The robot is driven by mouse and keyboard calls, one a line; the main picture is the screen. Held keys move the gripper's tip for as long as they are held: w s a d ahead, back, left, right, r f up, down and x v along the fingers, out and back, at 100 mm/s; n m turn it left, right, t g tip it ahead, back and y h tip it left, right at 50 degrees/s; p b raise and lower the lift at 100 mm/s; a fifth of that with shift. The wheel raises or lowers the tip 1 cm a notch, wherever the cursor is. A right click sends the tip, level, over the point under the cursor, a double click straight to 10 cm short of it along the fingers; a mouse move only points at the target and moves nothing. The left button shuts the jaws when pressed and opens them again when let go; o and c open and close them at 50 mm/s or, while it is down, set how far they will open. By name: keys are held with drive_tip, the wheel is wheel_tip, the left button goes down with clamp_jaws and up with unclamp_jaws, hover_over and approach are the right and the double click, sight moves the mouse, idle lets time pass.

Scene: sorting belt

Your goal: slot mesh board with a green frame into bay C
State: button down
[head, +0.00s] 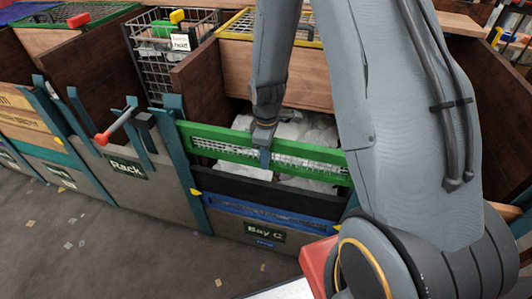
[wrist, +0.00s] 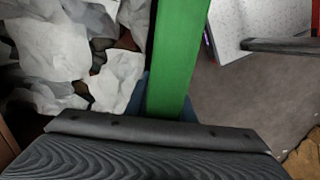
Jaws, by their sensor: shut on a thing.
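The mesh board with a green frame (head: 222,149) spans the front of bay C (head: 225,225), above a black board (head: 250,189) and a blue board (head: 262,212). White material shows through a gap between the mesh board and the black board. The mesh board's left end is at the left teal post (head: 190,180); I cannot tell whether it is inside the slot. My arm hides part of the right side. My gripper (head: 264,154) is shut on the top rail near its middle. In the wrist view, the green rail (wrist: 178,60) runs up from the dark jaw.
Crumpled white sheets (head: 300,130) fill the bay behind the board. To the left is the rack (head: 125,165) with a red-ended lever (head: 115,128). A wire basket (head: 165,50) stands behind. The floor in front (head: 120,240) is clear apart from scraps.

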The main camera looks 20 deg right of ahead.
drive_tip(key=shift+f+b, duration=1.7)
drive_tip(key=shift+f, duration=2.1)
drive_tip(key=shift+f, duration=0.25)
drive_tip(key=shift+f+b, duration=0.35)
drive_tip(key=shift+f, duration=0.05)
drive_tip(key=c, duration=1.4)
unclamp_jaws()
drive_tip(key=shift+c, duration=0.2)
drive_tip(key=shift+r, duration=3.9)
